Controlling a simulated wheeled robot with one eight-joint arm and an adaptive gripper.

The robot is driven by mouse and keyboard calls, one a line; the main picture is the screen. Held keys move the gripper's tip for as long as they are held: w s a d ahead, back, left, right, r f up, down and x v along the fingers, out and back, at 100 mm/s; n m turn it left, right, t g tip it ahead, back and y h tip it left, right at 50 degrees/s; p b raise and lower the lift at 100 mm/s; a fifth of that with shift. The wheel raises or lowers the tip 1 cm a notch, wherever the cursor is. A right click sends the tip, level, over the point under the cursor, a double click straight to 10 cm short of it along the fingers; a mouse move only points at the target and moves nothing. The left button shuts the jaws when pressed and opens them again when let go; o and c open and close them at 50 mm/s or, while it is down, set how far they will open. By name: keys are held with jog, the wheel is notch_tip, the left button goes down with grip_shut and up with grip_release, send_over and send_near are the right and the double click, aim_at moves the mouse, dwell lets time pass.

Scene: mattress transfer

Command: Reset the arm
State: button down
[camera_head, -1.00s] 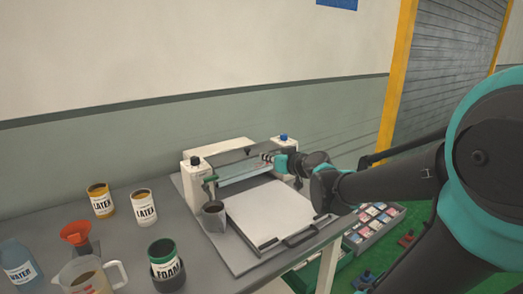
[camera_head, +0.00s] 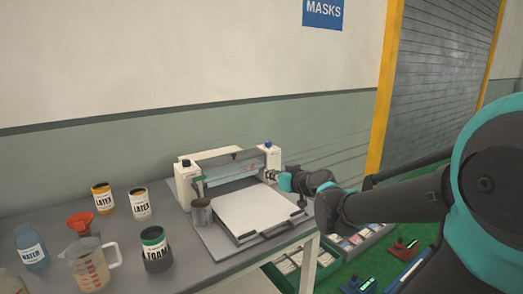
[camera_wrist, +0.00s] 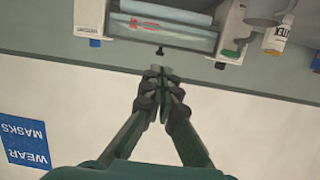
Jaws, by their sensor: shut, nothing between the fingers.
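My gripper (camera_head: 266,175) is over the right part of the white machine (camera_head: 188,178) on the table. In the wrist view my gripper (camera_wrist: 158,72) has its fingertips together, with nothing between them. The wrist view is upside down relative to the room and shows the machine (camera_wrist: 232,22), its small black knob and the wall. My arm reaches in from the right side of the head view.
Bins (camera_head: 352,243) stand right of the table.

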jog(key=s+d+f+m+g+h, duration=0.3)
jog(key=s+d+f, duration=0.5)
jog(key=s+f, duration=0.3)
jog(key=s+d+f+m+g+h, duration=0.3)
jog(key=s+d+f+g+h, duration=0.2)
jog(key=f, duration=0.8)
jog(key=s+d, duration=0.3)
jog(key=s, duration=0.2)
jog(key=shift+s+d+g, duration=0.2)
jog(key=shift+s+g, duration=0.1)
jog(key=shift+s, duration=0.1)
